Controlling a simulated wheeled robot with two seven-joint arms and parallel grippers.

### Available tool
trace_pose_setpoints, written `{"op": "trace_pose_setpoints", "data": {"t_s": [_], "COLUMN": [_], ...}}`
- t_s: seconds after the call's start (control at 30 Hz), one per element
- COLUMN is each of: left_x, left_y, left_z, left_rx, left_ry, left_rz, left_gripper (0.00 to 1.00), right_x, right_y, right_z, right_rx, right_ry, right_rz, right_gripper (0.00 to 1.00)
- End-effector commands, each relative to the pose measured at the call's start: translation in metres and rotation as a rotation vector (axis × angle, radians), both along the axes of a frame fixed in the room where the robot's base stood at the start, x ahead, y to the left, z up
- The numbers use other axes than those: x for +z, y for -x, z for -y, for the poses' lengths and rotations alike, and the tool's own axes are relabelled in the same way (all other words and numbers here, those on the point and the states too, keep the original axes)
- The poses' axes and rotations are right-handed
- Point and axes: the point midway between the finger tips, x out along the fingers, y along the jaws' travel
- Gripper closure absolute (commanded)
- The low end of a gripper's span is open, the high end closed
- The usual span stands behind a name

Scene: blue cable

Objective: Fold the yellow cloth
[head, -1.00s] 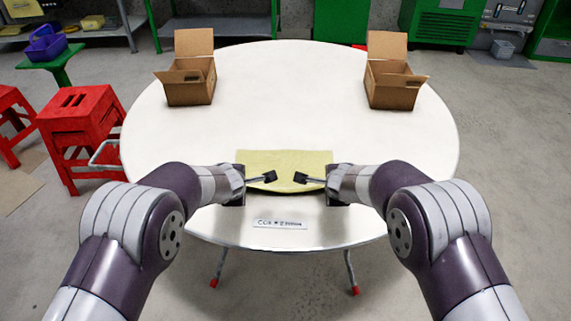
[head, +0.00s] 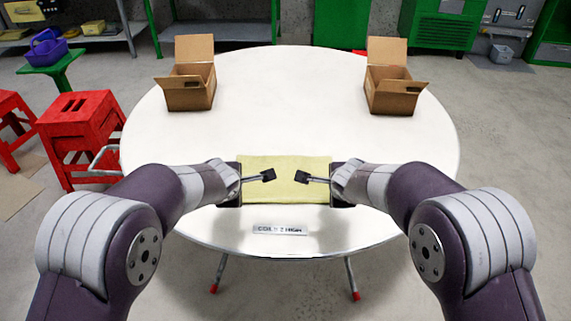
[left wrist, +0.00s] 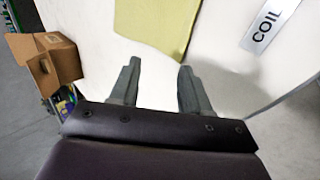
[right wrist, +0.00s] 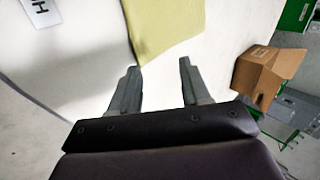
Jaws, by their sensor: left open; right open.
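The yellow cloth (head: 285,190) lies as a flat rectangle near the front of the round white table (head: 290,110). Its near edge looks straight, and I cannot tell how many layers it has. My left gripper (head: 268,175) and my right gripper (head: 301,176) face each other above the cloth, apart from one another. Both are open and empty. In the left wrist view a cloth corner (left wrist: 165,25) lies just beyond the left fingers (left wrist: 160,64). In the right wrist view the other corner (right wrist: 165,25) lies just beyond the right fingers (right wrist: 158,66). My forearms hide the cloth's sides in part.
A white label strip (head: 280,230) lies between the cloth and the table's front edge. Two open cardboard boxes stand at the back left (head: 190,95) and back right (head: 392,95). The middle of the table is clear. A red stool (head: 80,130) stands left of the table.

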Motion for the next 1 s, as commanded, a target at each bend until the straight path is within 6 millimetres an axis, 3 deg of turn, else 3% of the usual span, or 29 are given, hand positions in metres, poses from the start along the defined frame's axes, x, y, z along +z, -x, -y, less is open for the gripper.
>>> {"op": "trace_pose_setpoints", "data": {"t_s": [0.23, 0.77, 0.87, 1.0], "left_x": [0.035, 0.039, 0.036, 0.014], "left_y": [0.028, 0.031, 0.034, 0.075], "left_z": [0.000, 0.000, -0.001, -0.010], "left_rx": [-0.002, -0.031, -0.200, -0.637], "left_ry": [-0.001, -0.026, -0.174, -0.488], "left_rz": [-0.001, 0.000, -0.016, -0.151], "left_gripper": [0.53, 0.53, 0.53, 0.53], "right_x": [0.036, 0.039, 0.036, 0.014], "right_y": [0.028, 0.031, 0.034, 0.074], "right_z": [0.000, 0.000, 0.001, 0.010], "right_rx": [0.002, 0.031, 0.196, 0.625], "right_ry": [0.001, 0.026, 0.171, 0.479], "right_rz": [0.001, 0.000, -0.016, -0.150], "right_gripper": [0.53, 0.53, 0.53, 0.53]}}
